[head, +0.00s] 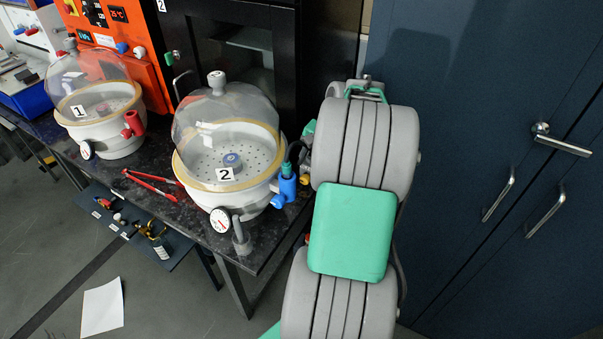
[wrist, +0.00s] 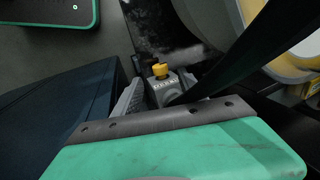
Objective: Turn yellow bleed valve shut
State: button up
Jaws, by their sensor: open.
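The yellow bleed valve (wrist: 160,70) shows in the wrist view as a small yellow knob above a grey block with small markings. In the head view, a small yellow spot (head: 303,179) beside chamber 2 may be the same valve, mostly hidden by my arm. My gripper (wrist: 157,88) is open, with a light grey finger to the left of the valve's block. The other finger is hard to make out in the dark to the right. I cannot tell whether either finger touches the valve. In the head view my arm hides most of the gripper.
Domed chamber 2 (head: 228,140), with a blue fitting (head: 288,186) and gauge (head: 221,221), stands left of my arm. A black band, perhaps a hose (wrist: 245,50), crosses the wrist view near the valve. Chamber 1 (head: 98,100) and red tongs (head: 150,184) are farther left. Dark cabinets (head: 480,130) stand right.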

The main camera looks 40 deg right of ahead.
aim_at(305, 178)
jog(key=x, duration=0.7)
jog(key=shift+a, duration=0.1)
jog(key=shift+r, duration=0.1)
grip_shut()
